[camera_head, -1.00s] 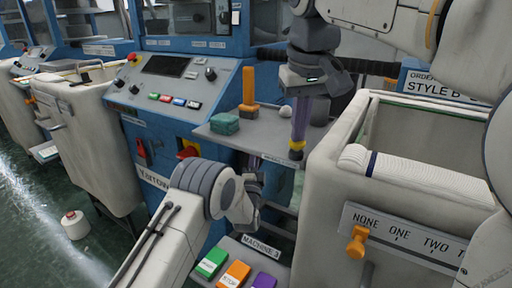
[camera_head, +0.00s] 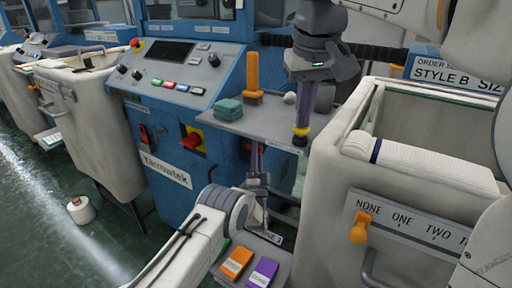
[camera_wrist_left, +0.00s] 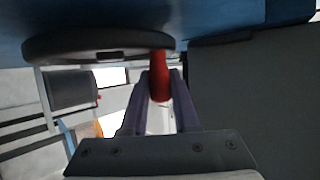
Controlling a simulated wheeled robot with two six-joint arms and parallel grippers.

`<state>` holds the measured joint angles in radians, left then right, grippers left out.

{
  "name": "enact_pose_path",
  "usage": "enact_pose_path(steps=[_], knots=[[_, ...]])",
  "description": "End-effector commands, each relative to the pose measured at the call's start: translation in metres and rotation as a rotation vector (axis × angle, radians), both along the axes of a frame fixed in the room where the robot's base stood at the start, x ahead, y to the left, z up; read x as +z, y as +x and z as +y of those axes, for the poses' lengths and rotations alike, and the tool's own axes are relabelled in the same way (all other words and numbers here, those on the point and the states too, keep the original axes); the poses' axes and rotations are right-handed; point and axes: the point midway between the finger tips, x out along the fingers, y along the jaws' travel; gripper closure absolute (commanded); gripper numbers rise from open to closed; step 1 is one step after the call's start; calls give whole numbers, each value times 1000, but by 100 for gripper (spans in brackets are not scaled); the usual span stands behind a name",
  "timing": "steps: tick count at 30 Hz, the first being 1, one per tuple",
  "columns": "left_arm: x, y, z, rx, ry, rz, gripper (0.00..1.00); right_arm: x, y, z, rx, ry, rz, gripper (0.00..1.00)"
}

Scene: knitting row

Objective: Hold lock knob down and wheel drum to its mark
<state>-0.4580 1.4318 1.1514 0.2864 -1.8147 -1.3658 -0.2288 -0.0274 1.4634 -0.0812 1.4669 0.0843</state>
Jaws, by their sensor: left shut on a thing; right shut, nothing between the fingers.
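My left gripper (camera_head: 256,152) reaches up under the front of the grey shelf (camera_head: 262,127). In the left wrist view it is shut on a red handle (camera_wrist_left: 161,85), which joins the rim of a dark round wheel (camera_wrist_left: 95,45). The wheel is hidden in the head view, and no mark on it can be made out. My right gripper (camera_head: 303,120) points straight down, shut, at the shelf's right front corner. I cannot tell how far down the knob is.
An orange upright handle (camera_head: 252,75) and a folded green cloth (camera_head: 229,109) are on the shelf. A cream bin (camera_head: 335,190) with a white roll (camera_head: 425,165) stands at the right. A blue machine (camera_head: 165,120) with a red switch is behind.

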Motion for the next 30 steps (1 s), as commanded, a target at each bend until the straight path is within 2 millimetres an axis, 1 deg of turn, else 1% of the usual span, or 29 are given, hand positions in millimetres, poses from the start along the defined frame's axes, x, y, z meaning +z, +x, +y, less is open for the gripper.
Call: enact_pose_path(steps=[1, 6, 7, 8, 9, 17, 20, 23, 30], knots=[[-4, 0, 0, 1, 2, 6, 100, -5, -2, 0, 0, -4, 18, 100], [-4, 0, 0, 1, 3, 7, 100, -5, -2, 0, 0, -4, 18, 100], [-4, 0, 0, 1, 3, 7, 60, -5, -2, 0, 0, -4, 18, 100], [-4, 0, 0, 1, 3, 7, 48, -5, -2, 0, 0, -4, 18, 100], [-4, 0, 0, 1, 3, 7, 42, -5, -2, 0, 0, -4, 18, 100], [-2, 0, 0, 1, 2, 4, 42, -5, -2, 0, 0, -4, 18, 100], [3, 0, 0, 1, 1, 2, 42, -5, -2, 0, 0, -4, 18, 100], [15, 0, 0, 0, 1, 1, 42, -5, -1, 0, 0, -4, 18, 100], [64, -1, 0, 1, -1, -3, 42, -5, -1, 0, 0, -4, 17, 100]])
